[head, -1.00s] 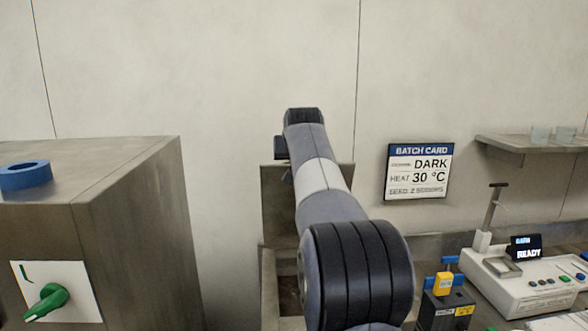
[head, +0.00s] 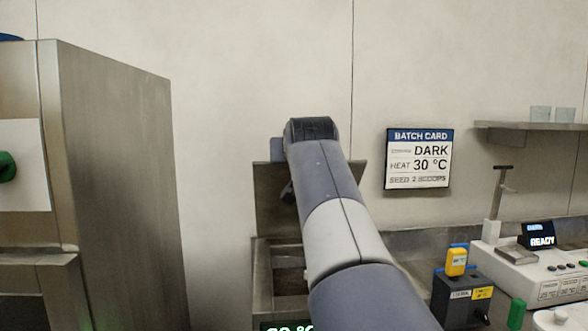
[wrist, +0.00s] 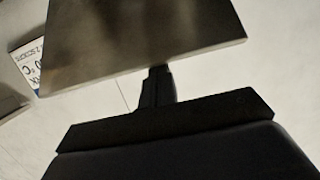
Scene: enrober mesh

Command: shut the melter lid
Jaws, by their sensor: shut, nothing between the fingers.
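The melter (head: 262,285) is a metal box with an open top, partly hidden behind my arm in the head view. Its lid (head: 270,215) stands up open at the back, its right part covered by my arm. In the wrist view the lid (wrist: 140,45) is a large metal panel across the top. My gripper (wrist: 157,75) is shut and empty, its dark fingers pointing at the lid's edge. The fingertips meet that edge in the picture; I cannot tell whether they touch it. In the head view the fingers are mostly hidden by my arm.
A tall metal cabinet (head: 120,170) stands at the left. A batch card (head: 419,158) hangs on the back wall and a shelf (head: 525,126) is at the right. A white device (head: 540,270) and a dark box with a yellow top (head: 455,300) stand on the right counter.

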